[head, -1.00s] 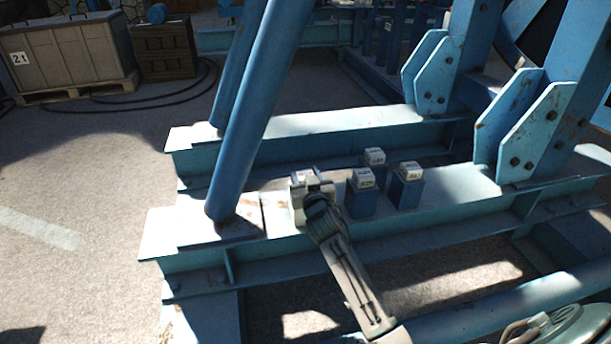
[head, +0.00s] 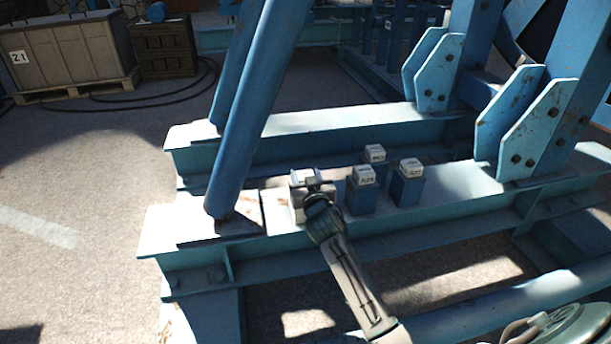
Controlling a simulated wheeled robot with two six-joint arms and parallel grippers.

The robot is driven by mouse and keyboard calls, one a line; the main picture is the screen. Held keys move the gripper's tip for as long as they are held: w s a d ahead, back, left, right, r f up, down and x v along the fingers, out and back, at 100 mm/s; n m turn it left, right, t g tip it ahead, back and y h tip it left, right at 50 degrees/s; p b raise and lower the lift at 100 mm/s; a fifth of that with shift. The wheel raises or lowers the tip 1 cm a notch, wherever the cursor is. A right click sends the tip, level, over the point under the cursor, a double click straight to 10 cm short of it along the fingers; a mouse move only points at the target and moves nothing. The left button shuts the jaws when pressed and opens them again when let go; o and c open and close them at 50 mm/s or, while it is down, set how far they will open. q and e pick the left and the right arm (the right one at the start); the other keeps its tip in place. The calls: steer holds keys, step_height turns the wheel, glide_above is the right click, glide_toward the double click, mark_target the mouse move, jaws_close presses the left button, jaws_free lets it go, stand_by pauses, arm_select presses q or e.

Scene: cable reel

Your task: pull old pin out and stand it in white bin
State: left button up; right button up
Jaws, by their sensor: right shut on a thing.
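My right gripper (head: 312,190) is over the near blue beam, just right of the foot of the slanted blue post. It is shut on a small block with a white labelled top (head: 303,176). The gripper hides much of this block, and I cannot tell whether its lower end is clear of the beam. Three similar blue blocks with white labelled caps stand upright to the right: one at the back (head: 376,154), one in front (head: 361,188) and one at the right (head: 408,184). Their labels are too small to read. My left gripper is not in view.
The near blue beam (head: 460,190) and the far beam (head: 320,125) run across the view. The slanted blue post (head: 250,115) rises close left of the gripper. Thick bracket plates (head: 510,115) stand at the right. A large crate (head: 70,55) on a pallet is far left.

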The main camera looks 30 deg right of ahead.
stand_by(0.3)
steer(key=o, duration=1.4)
steer(key=shift+s+f, duration=0.1)
steer(key=p+v, duration=0.1)
steer(key=v, duration=0.9)
steer(key=shift+s+a, duration=0.1)
steer(key=shift+s, duration=0.25)
